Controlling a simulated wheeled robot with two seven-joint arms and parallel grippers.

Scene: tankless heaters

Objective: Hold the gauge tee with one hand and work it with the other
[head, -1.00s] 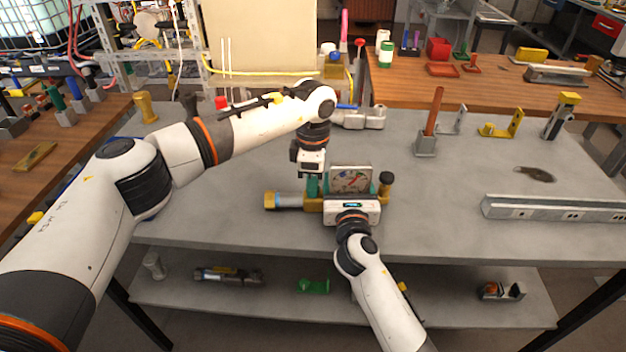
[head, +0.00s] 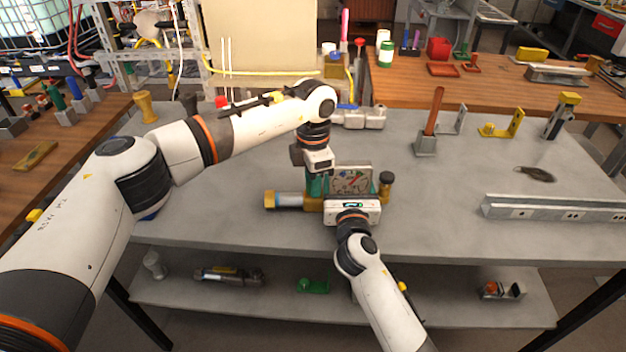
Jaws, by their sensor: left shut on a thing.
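The gauge tee lies on the grey workbench in the head view, with a brass end cap (head: 270,199) on its left and a square-framed dial gauge (head: 350,181) standing at its middle. A dark knob on a brass fitting (head: 386,180) is at its right end. My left gripper (head: 316,186) points down from above and is shut on the tee's green part (head: 315,186), just left of the dial. My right gripper (head: 350,203) comes from the front against the tee below the dial. Its own body hides its fingertips, so its grip cannot be seen.
A grey block with an upright brown handle (head: 434,115) stands right of the tee. A long metal rail (head: 555,208) lies at the right front edge. Grey pipe fittings (head: 362,118) lie behind my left wrist.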

